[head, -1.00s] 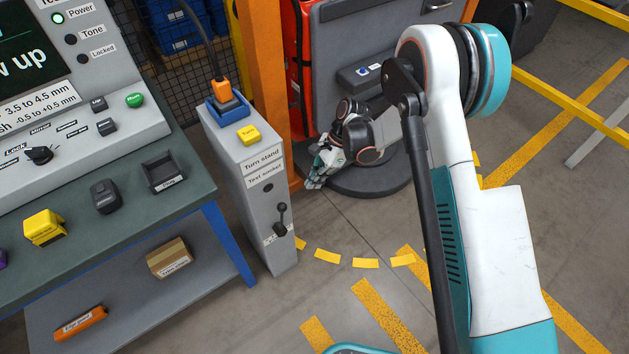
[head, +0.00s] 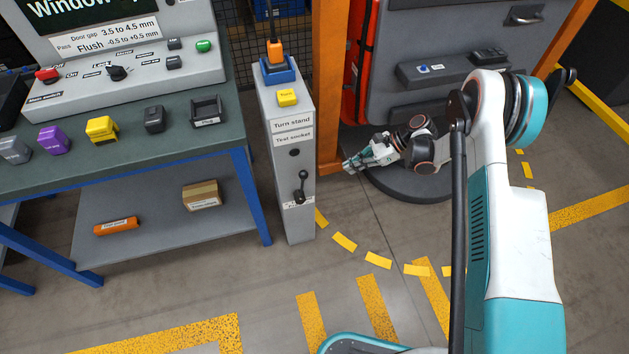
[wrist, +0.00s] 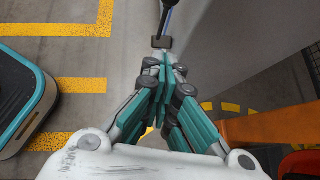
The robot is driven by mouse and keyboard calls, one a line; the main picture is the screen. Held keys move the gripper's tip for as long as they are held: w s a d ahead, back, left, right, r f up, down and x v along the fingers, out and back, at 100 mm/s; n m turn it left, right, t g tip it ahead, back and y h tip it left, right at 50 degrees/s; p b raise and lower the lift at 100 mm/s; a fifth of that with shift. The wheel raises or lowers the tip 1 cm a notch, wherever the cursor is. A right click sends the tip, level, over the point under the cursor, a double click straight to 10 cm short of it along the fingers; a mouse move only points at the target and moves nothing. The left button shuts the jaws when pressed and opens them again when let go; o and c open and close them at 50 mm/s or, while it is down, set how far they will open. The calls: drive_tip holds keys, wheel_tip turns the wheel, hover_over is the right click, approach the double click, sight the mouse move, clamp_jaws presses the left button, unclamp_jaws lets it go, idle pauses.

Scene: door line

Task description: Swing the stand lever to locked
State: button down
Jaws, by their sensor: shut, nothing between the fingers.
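The stand lever (head: 301,188) is a small black handle with a round knob, low on the front of the grey turn stand (head: 285,218). It stands close to upright above a small label whose words I cannot read. My gripper (head: 350,166) is to the right of the stand, apart from the lever, with its fingers pointing left. In the wrist view my gripper (wrist: 166,70) has its teal fingers drawn together with nothing held. A dark rod with a blocky end shows beyond the fingertips there; I cannot tell whether it is the lever.
A yellow button (head: 288,97) and an orange plug (head: 275,50) are on top of the stand. A workbench (head: 180,160) with a blue frame stands to its left. An orange post (head: 329,90) rises behind my gripper. The floor in front of the stand is clear, with yellow markings.

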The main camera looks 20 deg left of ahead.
drive_tip(key=b, duration=0.5)
approach(301, 186)
drive_tip(key=shift+s+a+f, duration=0.1)
drive_tip(key=shift+a+f, duration=0.55)
drive_tip(key=shift+f, duration=0.2)
drive_tip(key=shift+a+f, duration=0.6)
drive_tip(key=shift+f, duration=0.25)
drive_tip(key=shift+a, duration=0.1)
